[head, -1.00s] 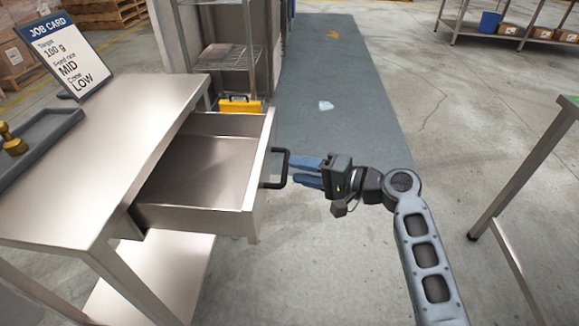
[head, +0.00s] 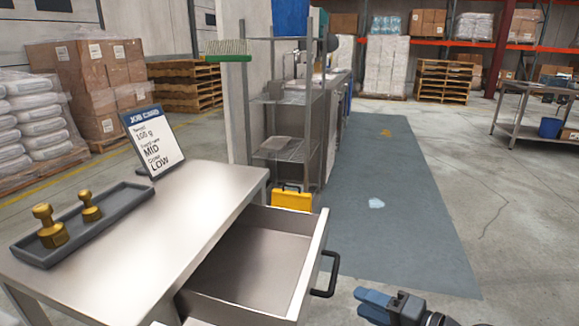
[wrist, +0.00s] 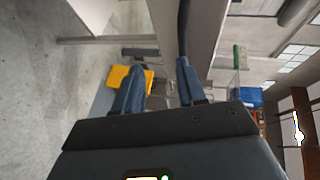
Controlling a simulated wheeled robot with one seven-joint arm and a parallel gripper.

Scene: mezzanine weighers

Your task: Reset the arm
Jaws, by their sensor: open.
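My gripper (head: 366,302) is low in the head view, to the right of the open drawer (head: 262,262) and its black handle (head: 327,275). Its blue fingers are apart, and a small gap shows between them and the handle in the head view. In the wrist view my gripper (wrist: 159,66) is open with nothing held between the fingers. A dark bar that looks like the handle (wrist: 184,25) lies just beyond the right finger. Most of my arm is out of the picture.
The steel table (head: 130,235) holds a grey tray (head: 115,222) with two brass weights and a job card (head: 153,140). A yellow case (head: 291,198) stands by a wire rack (head: 285,152). The blue-grey floor strip (head: 400,220) is clear apart from small markings.

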